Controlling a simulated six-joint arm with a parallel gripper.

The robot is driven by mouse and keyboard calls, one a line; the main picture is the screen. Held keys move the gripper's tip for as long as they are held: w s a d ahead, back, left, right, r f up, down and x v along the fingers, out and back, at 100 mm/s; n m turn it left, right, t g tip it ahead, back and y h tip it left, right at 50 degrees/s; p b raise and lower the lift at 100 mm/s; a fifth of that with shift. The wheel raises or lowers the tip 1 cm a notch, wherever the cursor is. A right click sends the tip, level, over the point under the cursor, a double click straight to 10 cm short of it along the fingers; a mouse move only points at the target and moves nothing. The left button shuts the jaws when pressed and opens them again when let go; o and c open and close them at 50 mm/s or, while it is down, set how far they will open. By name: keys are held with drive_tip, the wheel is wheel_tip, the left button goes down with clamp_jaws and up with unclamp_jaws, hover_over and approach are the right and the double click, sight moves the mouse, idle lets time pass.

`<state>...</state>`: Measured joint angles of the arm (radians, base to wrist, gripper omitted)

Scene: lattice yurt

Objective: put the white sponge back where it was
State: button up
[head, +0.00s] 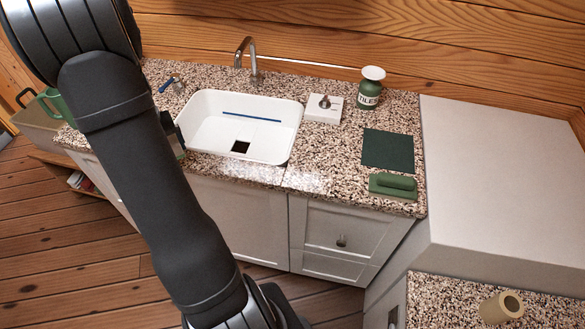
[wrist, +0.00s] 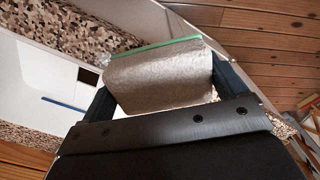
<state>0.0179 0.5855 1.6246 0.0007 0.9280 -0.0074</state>
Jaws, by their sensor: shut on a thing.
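The white sponge (wrist: 160,80), a pale greyish block with a thin green layer along its far edge, sits between the two dark fingers of my gripper (wrist: 163,76) in the wrist view. My gripper is shut on it, one finger at each end. In the head view my gripper (head: 176,137) is at the left end of the white sink (head: 285,135), mostly hidden behind my arm. The sponge can hardly be made out there. The wrist view shows the sponge over the sink's edge and counter, with wood floor beyond; its exact height is unclear.
The speckled counter (head: 335,150) holds a tap (head: 252,62), a white block with a knob (head: 323,107), a green bottle marked TILES (head: 369,90), a dark green mat (head: 388,149) and a green block (head: 393,185). A green can (head: 55,105) stands left. Counter right of the sink has bare room.

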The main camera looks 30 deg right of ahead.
drive_tip(key=s+d, duration=0.1)
drive_tip(key=d, duration=0.3)
drive_tip(key=s+d+r+m, duration=0.1)
drive_tip(key=s+d, duration=0.1)
drive_tip(key=d, duration=0.3)
drive_tip(key=s+d+r+m, duration=0.1)
drive_tip(key=s+d, duration=0.1)
drive_tip(key=d, duration=0.3)
drive_tip(key=s+d+r+m, duration=0.2)
drive_tip(key=s+d+m, duration=0.1)
drive_tip(key=s+d, duration=1.05)
drive_tip(key=s+d+r+m, duration=0.35)
drive_tip(key=s+d, duration=0.45)
drive_tip(key=s, duration=1)
hover_over(316, 176)
wheel_tip(316, 176, down, 8)
drive_tip(key=shift+r, duration=0.15)
drive_tip(key=shift+w+f, duration=0.1)
drive_tip(key=shift+f, duration=1.95)
drive_tip(key=shift+f, duration=0.1)
drive_tip(key=o, duration=0.6)
